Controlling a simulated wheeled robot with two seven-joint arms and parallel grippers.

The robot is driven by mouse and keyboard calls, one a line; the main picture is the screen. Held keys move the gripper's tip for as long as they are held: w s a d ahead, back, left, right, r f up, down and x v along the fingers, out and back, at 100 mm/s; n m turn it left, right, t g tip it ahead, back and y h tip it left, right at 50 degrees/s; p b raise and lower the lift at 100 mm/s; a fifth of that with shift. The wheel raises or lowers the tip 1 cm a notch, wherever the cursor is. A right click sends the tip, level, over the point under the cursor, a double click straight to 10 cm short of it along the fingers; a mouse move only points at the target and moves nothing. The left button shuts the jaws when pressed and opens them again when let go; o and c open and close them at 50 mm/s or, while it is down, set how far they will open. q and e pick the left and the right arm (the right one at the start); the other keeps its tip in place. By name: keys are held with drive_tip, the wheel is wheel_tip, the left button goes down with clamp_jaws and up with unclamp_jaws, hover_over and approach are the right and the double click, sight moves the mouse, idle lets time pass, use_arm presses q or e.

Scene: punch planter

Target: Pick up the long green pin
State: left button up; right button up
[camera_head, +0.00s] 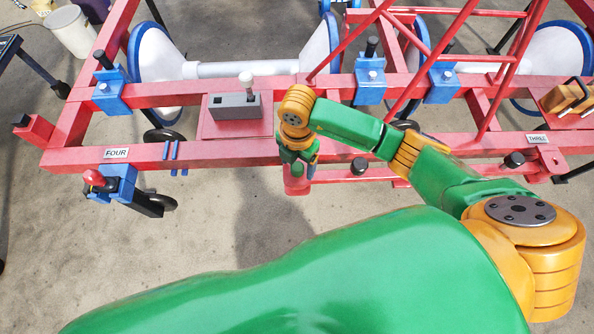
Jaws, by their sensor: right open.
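My right gripper (298,166) is open and points down over the front rail of the red frame, near the middle of the head view. A small green piece (297,170) shows between its fingers, above a red tab (297,186) on the front of the rail. I cannot tell whether this piece is the long green pin or part of the gripper. No other green pin stands out. The hand and wrist hide the rail right behind them. My left gripper is out of view.
The red frame (230,152) spans the view, with blue brackets (370,87), a grey block (234,106), two blue pins (178,151) and black knobs (358,166). Slanted red bars (432,60) rise right of the gripper. Bare concrete floor (200,225) lies in front.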

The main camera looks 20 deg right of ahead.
clamp_jaws()
drive_tip(key=shift+r, duration=0.1)
idle(1.2)
